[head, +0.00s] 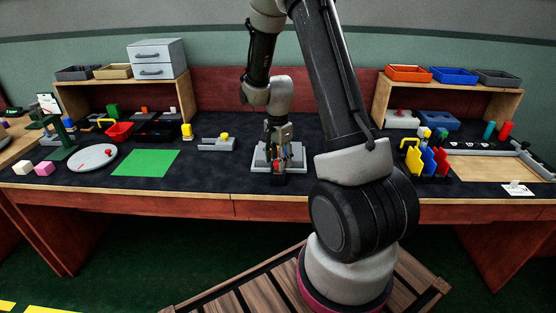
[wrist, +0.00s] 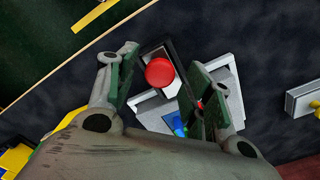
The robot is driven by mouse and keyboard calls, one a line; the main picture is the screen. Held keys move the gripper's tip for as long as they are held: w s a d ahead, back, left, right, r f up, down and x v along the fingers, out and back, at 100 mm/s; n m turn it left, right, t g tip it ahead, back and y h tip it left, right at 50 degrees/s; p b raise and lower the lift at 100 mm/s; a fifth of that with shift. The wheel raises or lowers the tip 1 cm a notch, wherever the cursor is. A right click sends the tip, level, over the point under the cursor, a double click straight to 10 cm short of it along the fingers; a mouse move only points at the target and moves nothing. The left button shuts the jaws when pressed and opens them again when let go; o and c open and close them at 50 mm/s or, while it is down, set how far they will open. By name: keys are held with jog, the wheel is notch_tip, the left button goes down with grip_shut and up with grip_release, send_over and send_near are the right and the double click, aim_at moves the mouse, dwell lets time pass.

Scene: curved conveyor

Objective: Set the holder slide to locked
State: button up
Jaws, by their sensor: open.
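The holder (head: 298,163) is a pale grey block on the dark bench top, under my gripper in the head view. In the wrist view its pale body (wrist: 152,121) lies between and beyond the fingers. A round red knob (wrist: 159,72) stands on a dark and pale strip at its end; I take this for the slide. My gripper (wrist: 162,58) is open, pointing down, with one finger on each side of the knob. I cannot tell whether either finger touches it. A blue part (wrist: 179,122) shows in the holder, partly hidden by the right finger.
A grey block with a yellow knob (head: 217,144) stands left of the holder, and a green mat (head: 146,162) lies further left. Yellow, blue and red upright pieces (head: 428,161) stand to the right. The bench between them and the holder is partly hidden by my arm.

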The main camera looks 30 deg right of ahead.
jog(key=shift+f, duration=0.2)
grip_shut()
jog(key=shift+w+d, duration=0.5)
jog(key=shift+w, duration=0.25)
jog(key=shift+w+d, duration=0.45)
jog(key=shift+w, duration=0.25)
jog(key=shift+r, duration=0.1)
grip_release()
